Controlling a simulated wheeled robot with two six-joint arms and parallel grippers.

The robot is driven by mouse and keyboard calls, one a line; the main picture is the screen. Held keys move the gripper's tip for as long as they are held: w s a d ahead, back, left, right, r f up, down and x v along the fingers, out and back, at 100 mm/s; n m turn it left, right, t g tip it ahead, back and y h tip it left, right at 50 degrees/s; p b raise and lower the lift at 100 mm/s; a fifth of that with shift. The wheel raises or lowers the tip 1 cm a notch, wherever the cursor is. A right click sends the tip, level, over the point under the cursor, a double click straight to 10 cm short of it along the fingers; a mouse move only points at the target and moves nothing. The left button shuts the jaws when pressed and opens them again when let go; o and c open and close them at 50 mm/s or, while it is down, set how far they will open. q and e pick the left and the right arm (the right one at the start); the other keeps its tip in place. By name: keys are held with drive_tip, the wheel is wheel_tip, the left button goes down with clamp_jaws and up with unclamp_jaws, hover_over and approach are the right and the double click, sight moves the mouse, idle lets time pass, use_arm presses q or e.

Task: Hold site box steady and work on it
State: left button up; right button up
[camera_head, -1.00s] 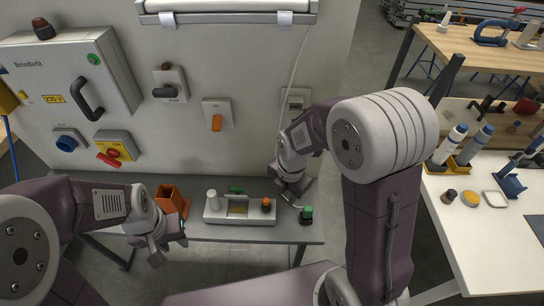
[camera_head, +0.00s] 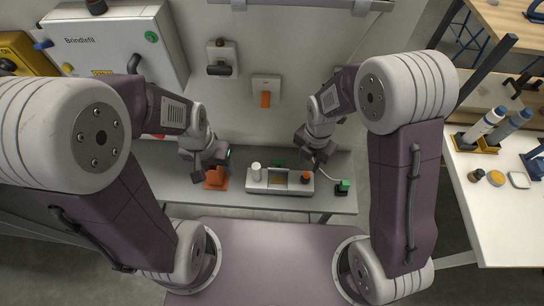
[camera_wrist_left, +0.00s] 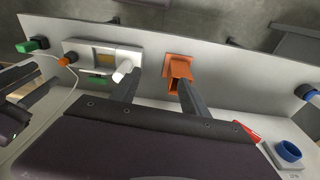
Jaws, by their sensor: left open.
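The site box (camera_head: 265,187), a low pale grey block with a white post and an orange-topped knob, sits on the grey shelf. It also shows in the left wrist view (camera_wrist_left: 80,46). An orange holder (camera_head: 214,184) stands left of it, and also shows in the left wrist view (camera_wrist_left: 178,70). My left gripper (camera_head: 207,172) is open over the orange holder, with its fingers (camera_wrist_left: 158,92) spread short of the holder in the wrist view. My right gripper (camera_head: 318,163) is low behind the box's right end. Its fingertips are too small to read, and contact is unclear.
A green-topped connector (camera_head: 343,187) with a pale cable lies right of the box. A green piece (camera_head: 278,163) lies behind it. The wall behind carries a Brindlefil cabinet (camera_head: 110,45) and switches. A white table (camera_head: 500,220) with bottles stands at right.

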use_arm(q)
drive_tip(key=w+d+m, duration=0.3)
drive_tip(key=w, duration=0.3)
use_arm(e)
drive_tip(key=shift+s+a, duration=0.1)
drive_tip(key=shift+d, duration=0.2)
use_arm(q)
drive_tip(key=m+g, duration=0.1)
drive_tip(key=m, duration=0.2)
hover_over(257, 173)
drive_tip(key=w, duration=0.2)
wheel_tip(257, 173, down, 7)
drive_tip(key=shift+a+f, duration=0.15)
drive_tip(key=shift+f, duration=0.05)
use_arm(e)
drive_tip(key=shift+w, duration=0.25)
use_arm(q)
drive_tip(key=shift+s, duration=0.25)
use_arm(e)
drive_tip(key=shift+s, duration=0.2)
use_arm(q)
wheel_tip(257, 173, down, 9)
clamp_jaws()
drive_tip(key=shift+w, duration=0.1)
use_arm(e)
drive_tip(key=shift+w, duration=0.1)
